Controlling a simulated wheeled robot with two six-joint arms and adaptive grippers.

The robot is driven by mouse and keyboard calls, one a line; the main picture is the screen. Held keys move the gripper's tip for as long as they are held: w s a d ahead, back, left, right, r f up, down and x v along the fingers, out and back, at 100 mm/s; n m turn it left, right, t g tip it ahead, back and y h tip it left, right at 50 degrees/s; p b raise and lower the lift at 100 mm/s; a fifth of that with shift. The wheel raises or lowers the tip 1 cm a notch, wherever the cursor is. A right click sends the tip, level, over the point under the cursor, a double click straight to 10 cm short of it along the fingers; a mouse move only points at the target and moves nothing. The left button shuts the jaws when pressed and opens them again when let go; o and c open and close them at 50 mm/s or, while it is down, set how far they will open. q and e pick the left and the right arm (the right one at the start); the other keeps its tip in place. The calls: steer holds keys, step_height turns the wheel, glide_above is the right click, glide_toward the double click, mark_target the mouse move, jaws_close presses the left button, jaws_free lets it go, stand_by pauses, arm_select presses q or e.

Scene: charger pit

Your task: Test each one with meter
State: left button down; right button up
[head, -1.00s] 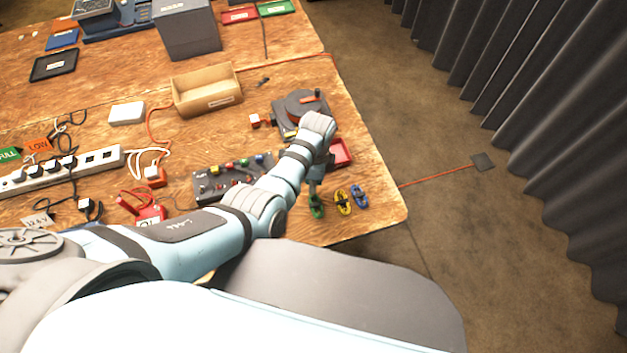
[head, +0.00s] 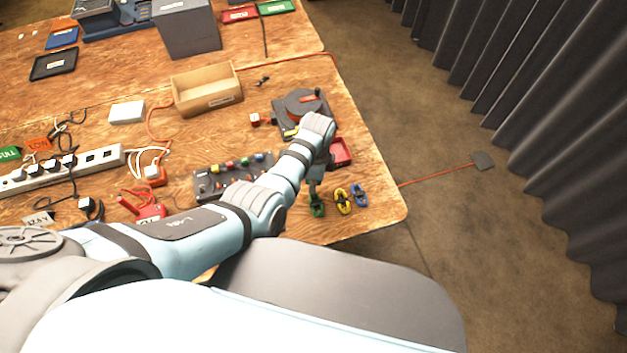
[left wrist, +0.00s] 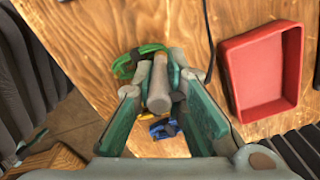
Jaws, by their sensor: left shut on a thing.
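My left arm reaches across the table. My left gripper (head: 315,188) points down near the table's front right edge. It is shut at a small green looped piece (head: 317,208); in the left wrist view this piece (left wrist: 137,62) shows beside and partly behind the fingers (left wrist: 162,82). Similar yellow (head: 342,201) and blue (head: 360,195) pieces lie to its right; the fingers partly hide them in the left wrist view. A red device (head: 150,212) with a white label and red leads lies at the left; I cannot tell whether it is the meter. My right gripper is not in view.
A red tray (head: 341,151) lies close behind the gripper. A dark board with coloured terminals (head: 215,182) is partly behind my arm. A round dark device (head: 300,105), a cardboard box (head: 206,93) and a power strip (head: 88,163) stand farther off. The table's right edge is close.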

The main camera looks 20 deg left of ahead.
arm_select(q)
steer(key=shift+f, duration=0.35)
stand_by(0.3)
steer(key=c, duration=1.6)
jaws_free()
steer(key=shift+o, duration=0.7)
steer(key=shift+o, duration=1.2)
